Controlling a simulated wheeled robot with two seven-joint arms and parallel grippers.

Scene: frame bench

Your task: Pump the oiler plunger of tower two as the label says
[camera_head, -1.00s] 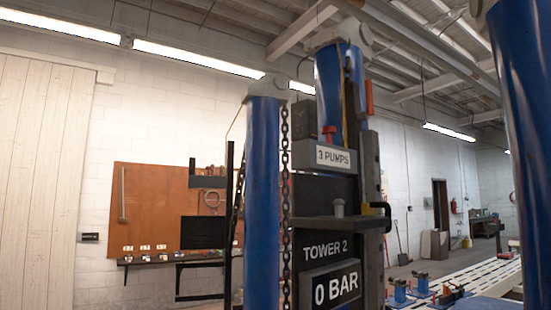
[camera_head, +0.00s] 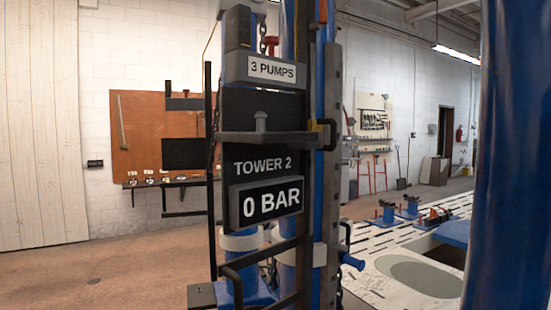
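Tower two stands near the middle of the head view, marked by a "TOWER 2" panel (camera_head: 262,164). A pale label (camera_head: 272,70) on a dark housing reads "3 PUMPS". A display below (camera_head: 271,202) reads "0 BAR". A small red part (camera_head: 269,44) sticks up just behind the label's housing. A grey round-capped knob (camera_head: 261,121) stands upright on a grey ledge (camera_head: 265,138) below the label. I cannot tell for certain which of these two is the oiler plunger. Neither of my grippers is in view.
A thick blue column (camera_head: 511,160) fills the right side. A slotted white platform (camera_head: 400,270) with blue fittings lies to the right. Black rails and a handle (camera_head: 235,285) stand at the tower's lower front. Open floor (camera_head: 90,275) lies to the left.

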